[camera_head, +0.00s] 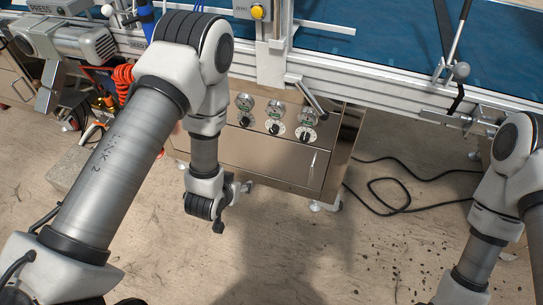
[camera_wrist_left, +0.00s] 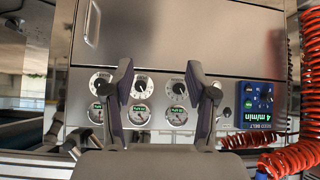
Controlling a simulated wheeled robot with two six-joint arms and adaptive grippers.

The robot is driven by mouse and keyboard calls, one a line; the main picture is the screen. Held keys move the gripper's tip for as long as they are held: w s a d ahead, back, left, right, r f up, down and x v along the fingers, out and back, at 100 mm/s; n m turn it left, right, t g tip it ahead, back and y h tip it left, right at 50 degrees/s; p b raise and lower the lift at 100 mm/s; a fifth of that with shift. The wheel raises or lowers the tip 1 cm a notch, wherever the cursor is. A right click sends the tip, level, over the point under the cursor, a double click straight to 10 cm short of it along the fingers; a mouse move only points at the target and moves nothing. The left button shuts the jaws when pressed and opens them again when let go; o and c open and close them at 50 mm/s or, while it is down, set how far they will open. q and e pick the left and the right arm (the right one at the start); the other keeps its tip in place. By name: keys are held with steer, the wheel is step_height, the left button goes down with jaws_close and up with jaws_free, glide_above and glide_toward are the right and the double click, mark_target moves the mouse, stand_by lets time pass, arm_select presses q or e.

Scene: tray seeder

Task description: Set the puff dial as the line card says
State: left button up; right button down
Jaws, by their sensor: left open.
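Three round dials with dark knobs sit in a row on the steel cabinet front, in the head view at left (camera_head: 245,121), middle (camera_head: 274,128) and right (camera_head: 305,134). A gauge with a green readout goes with each. The wrist view shows the same dials inverted, the middle one (camera_wrist_left: 142,83) between my fingers. Labels are too small to tell which is the puff dial. My left gripper (camera_wrist_left: 160,72) is open and empty, its fingers pointing at the panel; my arm hides most of it in the head view. I cannot make out a line card. My right gripper is out of view.
A blue seed belt display (camera_wrist_left: 260,105) reads 4 m/min beside the gauges, near a coiled red hose (camera_wrist_left: 295,155). A black cable (camera_head: 400,195) loops on the floor. The conveyor rail (camera_head: 370,75) runs above.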

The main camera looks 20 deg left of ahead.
arm_select(q)
steer(key=w+d+f+t+b, duration=0.1)
steer(key=w+f+t+b, duration=0.35)
steer(key=w+b, duration=0.4)
steer(key=t+b, duration=0.5)
steer(key=b, duration=0.4)
glide_toward(273, 133)
steer(key=w, duration=0.2)
steer(key=shift+g+h, duration=0.25)
steer(key=shift+h, duration=0.15)
steer(key=w+b, duration=0.1)
steer(key=w, duration=0.4)
steer(key=w+b, duration=0.1)
steer(key=w, duration=0.1)
steer(key=shift+w+a+r+b, duration=0.1)
steer(key=shift+w+r+b, duration=0.05)
steer(key=shift+r+b, duration=0.15)
jaws_close()
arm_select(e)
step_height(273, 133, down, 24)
